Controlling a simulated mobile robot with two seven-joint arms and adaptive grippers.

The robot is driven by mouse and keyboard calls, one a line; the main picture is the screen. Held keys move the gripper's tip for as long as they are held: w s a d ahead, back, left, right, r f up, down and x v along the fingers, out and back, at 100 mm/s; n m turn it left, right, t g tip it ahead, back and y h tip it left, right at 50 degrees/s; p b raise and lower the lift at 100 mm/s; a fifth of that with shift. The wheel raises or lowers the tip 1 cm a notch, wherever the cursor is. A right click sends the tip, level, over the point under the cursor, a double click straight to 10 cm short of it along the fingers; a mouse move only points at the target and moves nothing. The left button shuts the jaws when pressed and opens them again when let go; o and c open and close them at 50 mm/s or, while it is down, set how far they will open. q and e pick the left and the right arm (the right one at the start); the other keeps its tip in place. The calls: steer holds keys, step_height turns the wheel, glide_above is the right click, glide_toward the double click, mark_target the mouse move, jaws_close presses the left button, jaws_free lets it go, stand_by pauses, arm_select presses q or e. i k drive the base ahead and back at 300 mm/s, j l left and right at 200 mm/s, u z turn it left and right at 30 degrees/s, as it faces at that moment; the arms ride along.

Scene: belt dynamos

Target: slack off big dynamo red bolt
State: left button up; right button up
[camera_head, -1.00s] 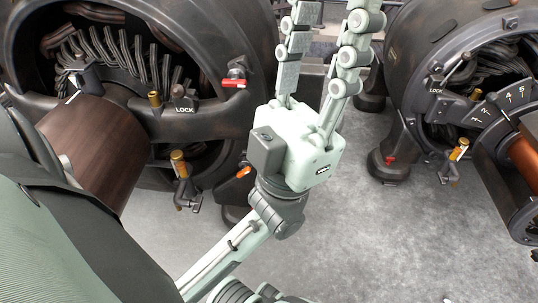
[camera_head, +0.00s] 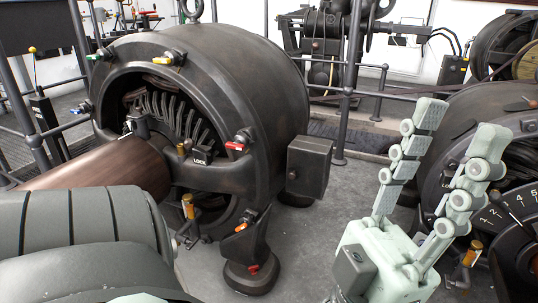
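The big dynamo (camera_head: 255,75) is a dark, round-bodied machine standing left of centre. A red-handled bolt (camera_head: 235,146) sits on the right side of its front ring, right of the LOCK label. Its handle points left, about level. Another small red part (camera_head: 254,269) is at the dynamo's front foot.
The ring also carries a yellow-handled bolt (camera_head: 163,60), a green one (camera_head: 97,57) and an orange one (camera_head: 240,227). A grey box (camera_head: 309,167) juts from the dynamo's right side. A second dynamo (camera_head: 485,110) stands behind my gripper. Bare floor lies between the machines.

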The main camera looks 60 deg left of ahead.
mark_target(253, 268)
steer(key=l+u, duration=0.65)
steer(key=l, duration=0.25)
steer(key=i+j+u, duration=0.25)
steer(key=i+u, duration=0.3)
